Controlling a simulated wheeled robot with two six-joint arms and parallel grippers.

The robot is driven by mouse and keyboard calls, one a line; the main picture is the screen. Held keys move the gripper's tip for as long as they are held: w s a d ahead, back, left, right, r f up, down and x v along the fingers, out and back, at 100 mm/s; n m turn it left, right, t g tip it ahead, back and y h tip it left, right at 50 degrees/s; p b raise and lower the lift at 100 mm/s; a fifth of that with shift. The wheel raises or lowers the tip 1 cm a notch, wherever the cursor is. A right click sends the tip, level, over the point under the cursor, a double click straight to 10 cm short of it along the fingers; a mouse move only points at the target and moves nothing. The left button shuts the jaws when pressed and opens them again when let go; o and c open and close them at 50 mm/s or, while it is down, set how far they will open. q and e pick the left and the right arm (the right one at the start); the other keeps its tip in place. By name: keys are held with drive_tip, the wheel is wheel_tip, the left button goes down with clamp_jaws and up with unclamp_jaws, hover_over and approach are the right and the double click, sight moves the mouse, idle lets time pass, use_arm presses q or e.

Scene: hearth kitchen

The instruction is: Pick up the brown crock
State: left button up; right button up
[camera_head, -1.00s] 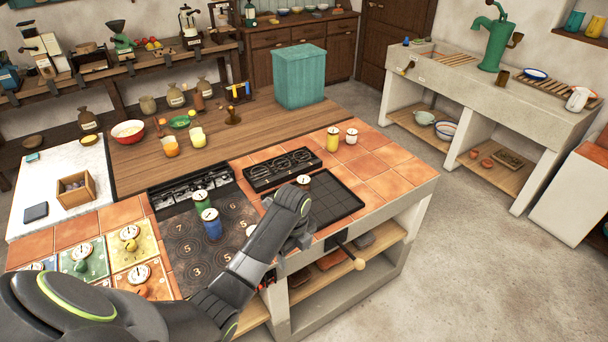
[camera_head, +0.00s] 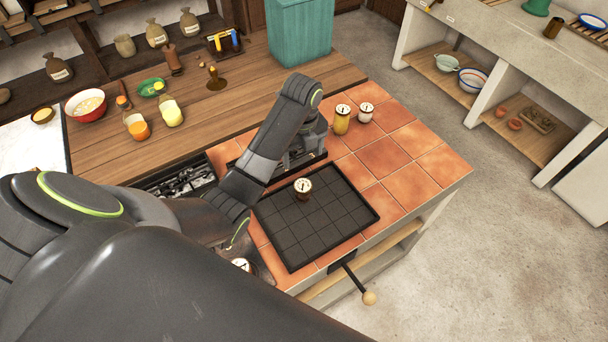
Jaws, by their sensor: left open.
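The brown crock (camera_head: 303,194), small and dark with a pale marked lid, stands upright on the black gridded tray (camera_head: 325,235), near its back edge. My left arm reaches in from the left and bends down beyond the crock. My left gripper (camera_head: 299,160) is open, low over the worktop just behind the crock and apart from it in the picture. Its fingertips are small and hard to make out. My right gripper is out of view.
A teal bin (camera_head: 300,35) stands behind. A ball-ended lever (camera_head: 368,297) sticks out in front. Tiles right of the tray are clear.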

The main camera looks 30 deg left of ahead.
sight(303, 185)
use_arm(q)
drive_tip(key=f+b, duration=0.4)
drive_tip(key=f, duration=0.1)
drive_tip(key=shift+s+d+b, duration=0.1)
drive_tip(key=shift+s+b, duration=0.2)
drive_tip(key=shift+b, duration=0.1)
wheel_tip(303, 185, down, 6)
drive_tip(key=shift+r+p, duration=0.25)
drive_tip(key=shift+p, duration=0.45)
drive_tip(key=shift+f, duration=0.8)
drive_tip(key=shift+w+f, duration=0.1)
drive_tip(key=shift+f, duration=0.15)
wheel_tip(303, 185, down, 3)
drive_tip(key=shift+p, duration=0.6)
drive_tip(key=shift+w+f, duration=0.1)
drive_tip(key=shift+f, duration=0.65)
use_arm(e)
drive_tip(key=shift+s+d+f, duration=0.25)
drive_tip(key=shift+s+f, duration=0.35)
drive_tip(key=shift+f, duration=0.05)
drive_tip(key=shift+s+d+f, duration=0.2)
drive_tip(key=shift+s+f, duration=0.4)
